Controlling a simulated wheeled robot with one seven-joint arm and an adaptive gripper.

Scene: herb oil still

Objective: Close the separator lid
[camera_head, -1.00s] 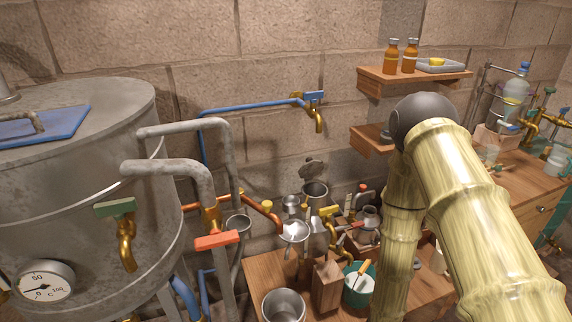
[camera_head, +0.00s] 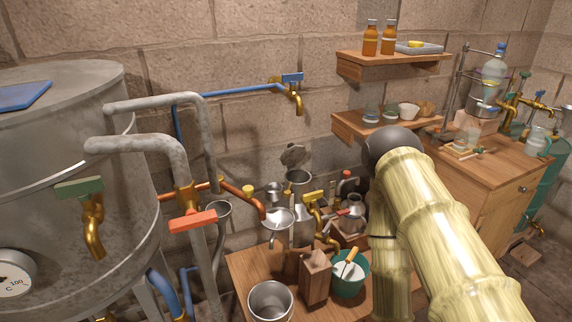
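A metal vessel (camera_head: 299,182), probably the separator, stands among the metalware at the back of the low wooden table. Its round grey lid (camera_head: 292,155) stands tilted up behind the open mouth, against the wall side. The lid is open. My bamboo-patterned arm comes in from the lower right with a dark round joint at its top. A lower link of it hangs down to the right of the vessel. My gripper does not show in this view, so its distance from the lid cannot be told.
A metal pot (camera_head: 271,301), a wooden block (camera_head: 315,277) and a teal bucket (camera_head: 350,279) crowd the front of the low table (camera_head: 244,264). A large still (camera_head: 60,170) with pipes stands left. Shelves (camera_head: 391,62) and a wooden cabinet (camera_head: 482,190) are at right.

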